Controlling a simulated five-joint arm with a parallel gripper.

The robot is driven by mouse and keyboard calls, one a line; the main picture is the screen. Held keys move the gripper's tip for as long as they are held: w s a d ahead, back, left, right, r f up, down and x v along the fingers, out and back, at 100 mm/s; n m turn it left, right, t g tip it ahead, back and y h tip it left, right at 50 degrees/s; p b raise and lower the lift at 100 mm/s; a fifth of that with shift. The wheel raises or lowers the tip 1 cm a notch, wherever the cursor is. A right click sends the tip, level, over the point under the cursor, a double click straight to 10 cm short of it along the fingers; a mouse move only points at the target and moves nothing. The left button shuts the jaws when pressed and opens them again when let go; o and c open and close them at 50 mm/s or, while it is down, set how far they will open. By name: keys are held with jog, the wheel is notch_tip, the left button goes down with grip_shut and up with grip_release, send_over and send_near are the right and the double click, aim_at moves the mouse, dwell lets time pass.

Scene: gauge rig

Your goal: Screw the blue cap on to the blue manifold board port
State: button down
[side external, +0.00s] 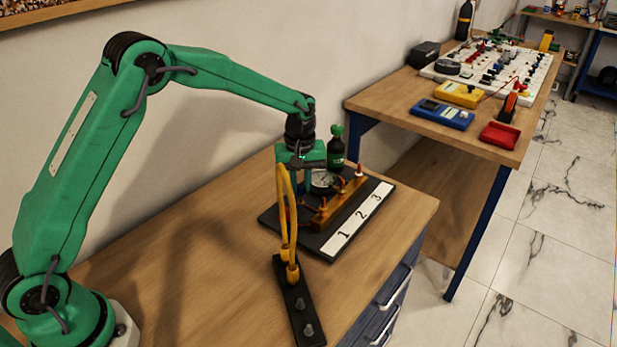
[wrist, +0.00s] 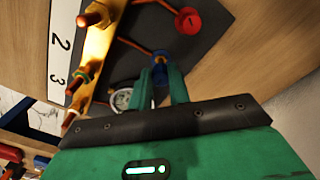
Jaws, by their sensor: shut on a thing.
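The dark manifold board (side external: 330,249) lies on the wooden bench with a brass manifold (side external: 340,203) along it; the manifold also shows in the wrist view (wrist: 97,48). My gripper (side external: 296,190) points down over the board's left part. In the wrist view its green fingers (wrist: 161,80) are shut on the blue cap (wrist: 160,69), which shows only partly between them. A copper pipe (wrist: 133,45) runs from the manifold towards the cap. The fingers hide the blue port, so I cannot tell whether the cap is seated. A red round fitting (wrist: 188,20) stands apart from the fingers.
A gauge (side external: 322,181) sits close to my gripper, with a dark green-topped bottle (side external: 336,150) behind. A yellow hose loop (side external: 285,215) rises in front from a black bar (side external: 295,315). The bench's near left is clear. A second table holds instruments (side external: 440,113).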

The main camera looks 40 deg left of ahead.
jog(key=shift+f, duration=1.35)
dwell(1.9)
jog(key=shift+m, duration=0.3)
jog(key=shift+d+m, duration=0.1)
jog(key=shift+m, duration=2.3)
jog(key=shift+m, duration=2.6)
jog(key=m, duration=0.5)
